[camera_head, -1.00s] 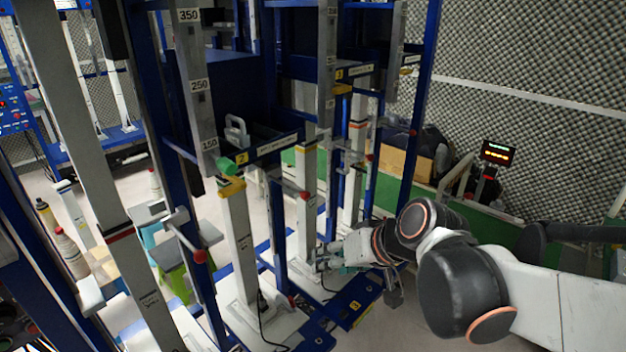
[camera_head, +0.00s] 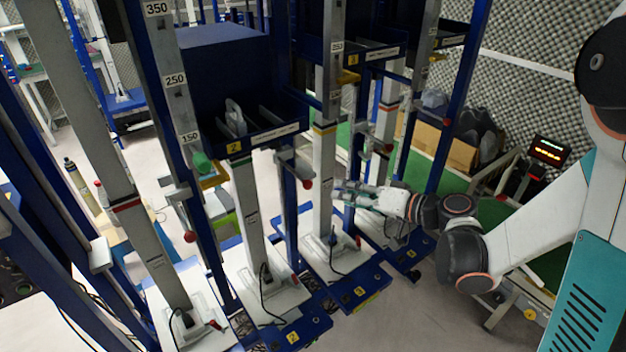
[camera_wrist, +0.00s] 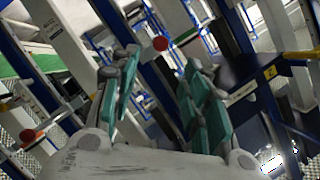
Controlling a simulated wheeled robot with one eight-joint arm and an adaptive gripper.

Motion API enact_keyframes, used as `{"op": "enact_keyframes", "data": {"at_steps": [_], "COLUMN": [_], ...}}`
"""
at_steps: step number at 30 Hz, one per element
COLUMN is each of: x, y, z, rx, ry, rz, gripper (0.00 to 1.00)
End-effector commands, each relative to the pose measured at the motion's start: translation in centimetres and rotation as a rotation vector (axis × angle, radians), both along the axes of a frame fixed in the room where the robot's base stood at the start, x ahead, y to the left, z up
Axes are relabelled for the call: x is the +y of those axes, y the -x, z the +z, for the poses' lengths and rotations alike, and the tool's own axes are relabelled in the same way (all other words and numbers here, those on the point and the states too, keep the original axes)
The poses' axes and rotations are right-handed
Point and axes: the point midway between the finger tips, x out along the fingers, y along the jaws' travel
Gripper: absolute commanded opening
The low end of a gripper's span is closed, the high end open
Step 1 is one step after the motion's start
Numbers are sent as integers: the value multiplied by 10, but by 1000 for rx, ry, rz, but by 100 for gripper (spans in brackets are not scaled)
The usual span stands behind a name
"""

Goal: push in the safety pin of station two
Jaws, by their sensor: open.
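Station two has a yellow "2" label (camera_head: 235,147) on its dark shelf; the label also shows at the right of the wrist view (camera_wrist: 270,72). A grey bracket with a red ball knob (camera_head: 307,184) is on the post right of that label. Another red knob (camera_head: 190,237) hangs on the post to the left. I cannot tell for certain which is station two's safety pin. My gripper (camera_head: 340,190) is open and empty, right of the nearer knob. In the wrist view a red knob (camera_wrist: 160,44) appears beyond and between my teal fingers (camera_wrist: 158,90).
A light column (camera_head: 324,180) of the neighbouring station stands by my gripper. Blue posts and floor bases (camera_head: 355,292) with cables stand close together. Open grey floor (camera_head: 400,320) lies at the front right.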

Motion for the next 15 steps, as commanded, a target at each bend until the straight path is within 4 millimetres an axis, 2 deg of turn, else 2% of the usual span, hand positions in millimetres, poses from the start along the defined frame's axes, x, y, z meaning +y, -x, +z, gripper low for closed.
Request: {"op": "enact_keyframes", "data": {"at_steps": [5,15], "x": [18,68], "y": [-14,-54], "z": [-8,-27], "rx": [1,1], "ry": [1,2], "rz": [3,4], "gripper": [42,42]}}
